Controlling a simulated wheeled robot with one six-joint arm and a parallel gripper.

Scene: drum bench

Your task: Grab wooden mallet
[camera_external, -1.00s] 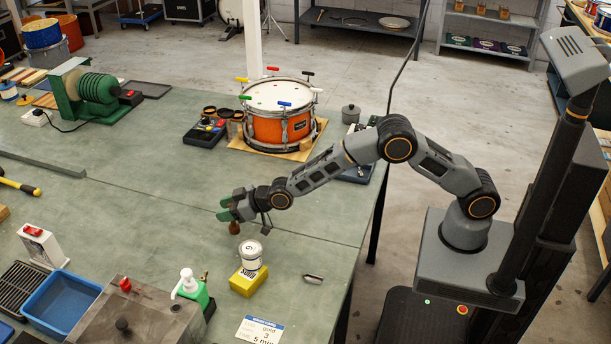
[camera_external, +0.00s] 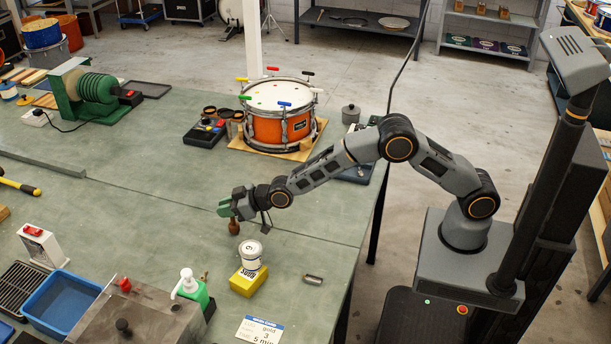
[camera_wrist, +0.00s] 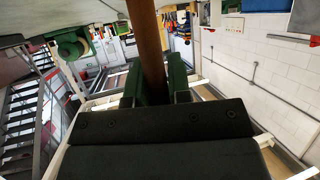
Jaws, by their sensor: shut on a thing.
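The wooden mallet (camera_external: 234,228) shows in the external view as a small brown bulb-shaped piece just below my gripper (camera_external: 225,208), over the green bench top. Most of it is hidden behind the gripper. In the wrist view its brown wooden shaft (camera_wrist: 147,45) runs from the top edge down between the two green fingers of my gripper (camera_wrist: 154,82). The fingers are shut on the shaft, one on each side. I cannot tell whether the mallet still touches the bench.
A white can (camera_external: 251,254) on a yellow sponge (camera_external: 246,284) stands close in front of my gripper. A small grey metal piece (camera_external: 313,280) lies to the right. An orange drum (camera_external: 281,128) sits further back. The bench (camera_external: 130,215) is clear to the left.

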